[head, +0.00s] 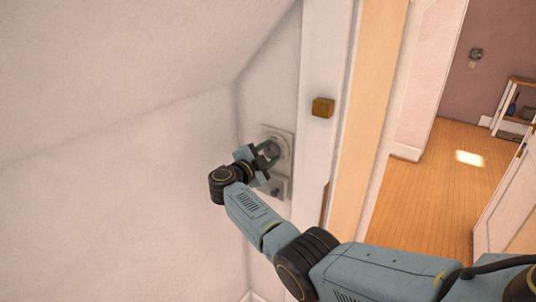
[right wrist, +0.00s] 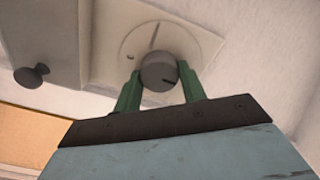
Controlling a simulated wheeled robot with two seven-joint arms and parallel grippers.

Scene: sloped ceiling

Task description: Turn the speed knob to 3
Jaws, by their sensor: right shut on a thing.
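The speed knob (right wrist: 158,71) is a round dark grey knob with a dark pointer line, on a pale round dial plate (right wrist: 130,44) with a long mark and a shorter one. In the head view the knob (head: 271,150) sits on a light wall panel (head: 286,139). My right gripper (right wrist: 160,80) has its green fingers on both sides of the knob, shut on it. It also shows in the head view (head: 268,156), reaching the panel from below. No numbers are readable on the dial. My left gripper is not in view.
A wooden block (head: 322,107) is on the white door frame. The sloped ceiling is close on the left. A doorway opens at right onto wooden floor.

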